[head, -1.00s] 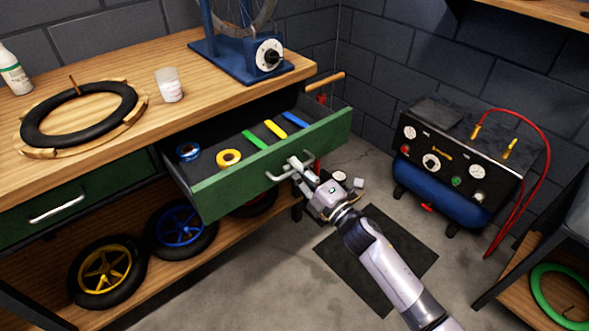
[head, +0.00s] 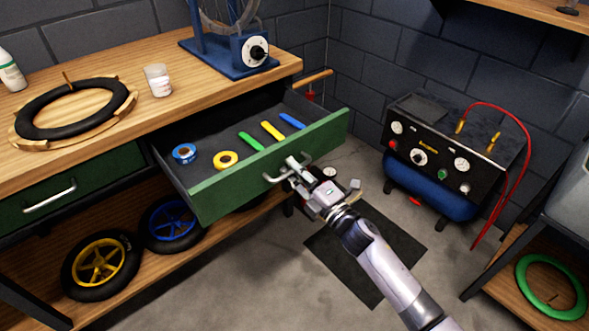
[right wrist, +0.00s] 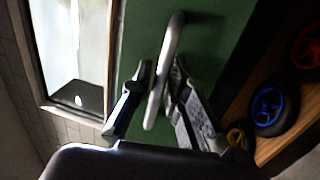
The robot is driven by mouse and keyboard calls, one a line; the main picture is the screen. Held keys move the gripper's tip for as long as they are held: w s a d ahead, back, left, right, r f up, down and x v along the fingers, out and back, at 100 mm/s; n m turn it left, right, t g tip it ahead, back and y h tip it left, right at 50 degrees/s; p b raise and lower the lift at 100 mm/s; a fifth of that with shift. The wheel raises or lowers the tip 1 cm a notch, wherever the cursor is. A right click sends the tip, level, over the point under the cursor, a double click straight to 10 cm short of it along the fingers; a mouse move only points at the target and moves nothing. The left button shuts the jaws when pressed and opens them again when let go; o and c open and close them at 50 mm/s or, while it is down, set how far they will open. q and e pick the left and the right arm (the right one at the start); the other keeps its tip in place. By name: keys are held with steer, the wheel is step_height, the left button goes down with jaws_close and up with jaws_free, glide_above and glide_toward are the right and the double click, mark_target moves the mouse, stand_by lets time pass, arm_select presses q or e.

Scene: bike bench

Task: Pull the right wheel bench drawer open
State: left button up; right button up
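The right wheel bench drawer (head: 230,192), green-fronted with a dark inside, stands well out from the bench. My right gripper (head: 296,166) is at its silver bar handle (head: 271,179). In the right wrist view, the fingers (right wrist: 160,88) lie on either side of the handle (right wrist: 168,48), close against it. A blue tape roll (head: 184,153), a yellow tape roll (head: 225,160) and green, yellow and blue tyre levers (head: 272,131) lie inside the drawer. My left gripper is out of view.
The wooden bench top (head: 115,130) carries a tyre on a wooden ring (head: 75,105), a white jar (head: 158,80) and a blue stand (head: 230,62). A closed left drawer (head: 90,178) is beside. A compressor (head: 440,160) stands right. Floor in front is clear.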

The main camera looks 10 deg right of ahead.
steer(key=shift+o, duration=1.2)
steer(key=shift+s, duration=0.1)
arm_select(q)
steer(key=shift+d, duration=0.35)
arm_select(e)
steer(key=v, duration=1.2)
